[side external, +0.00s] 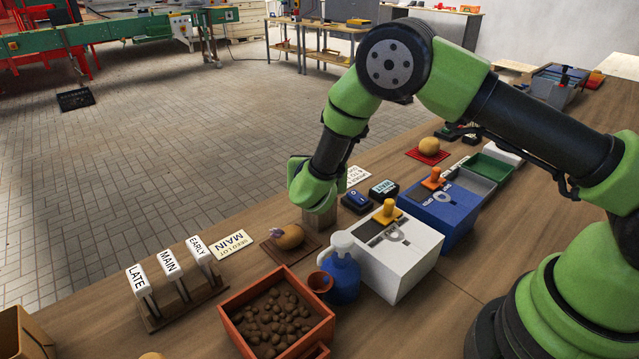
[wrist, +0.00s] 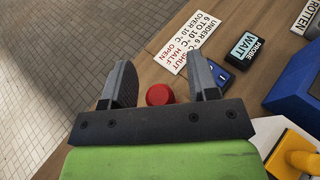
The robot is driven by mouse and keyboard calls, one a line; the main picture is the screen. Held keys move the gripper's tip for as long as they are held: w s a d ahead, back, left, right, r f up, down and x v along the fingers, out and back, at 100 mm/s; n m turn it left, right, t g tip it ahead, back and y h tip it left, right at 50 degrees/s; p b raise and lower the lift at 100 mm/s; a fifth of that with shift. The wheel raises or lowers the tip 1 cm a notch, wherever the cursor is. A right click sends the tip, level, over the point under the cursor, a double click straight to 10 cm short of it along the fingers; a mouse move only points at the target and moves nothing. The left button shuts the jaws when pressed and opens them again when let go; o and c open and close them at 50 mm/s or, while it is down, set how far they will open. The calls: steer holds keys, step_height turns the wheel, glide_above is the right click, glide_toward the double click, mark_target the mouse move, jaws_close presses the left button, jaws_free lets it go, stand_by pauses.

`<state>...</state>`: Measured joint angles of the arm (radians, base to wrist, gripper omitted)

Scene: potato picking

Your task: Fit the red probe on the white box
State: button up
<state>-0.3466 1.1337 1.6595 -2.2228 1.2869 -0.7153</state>
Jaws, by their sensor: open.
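The red probe shows in the wrist view as a round red top (wrist: 160,94) between the two fingers of my gripper (wrist: 161,72). The fingers are apart, with a gap on both sides of the red top. In the wrist view a corner of the white box (wrist: 268,132) shows at lower right.
A blue bottle (side external: 343,275) stands against the white box's left side. A blue box (side external: 450,210) is behind it. A potato (side external: 290,236) lies on a brown mat, with a crate (side external: 232,312) of small potatoes in front. A dark WAIT block (side external: 384,189) and a printed card (wrist: 192,44) lie nearby.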

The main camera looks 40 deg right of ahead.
jaws_close()
steer(key=shift+r, duration=0.15)
steer(key=shift+r, duration=0.3)
step_height(320, 180, up, 9)
steer(key=s+d+r+m+g+h, duration=0.1)
steer(key=s+r+m+g+h, duration=0.1)
steer(key=s+m+g, duration=0.4)
steer(key=s+d+r+m+g+h, duration=0.1)
steer(key=s+m+g, duration=0.5)
steer(key=s, duration=0.8)
steer(key=shift+s+r+g+h, duration=0.3)
steer(key=shift+r+g+h, duration=0.1)
steer(key=shift+r+g, duration=0.25)
steer(key=shift+f, duration=0.1)
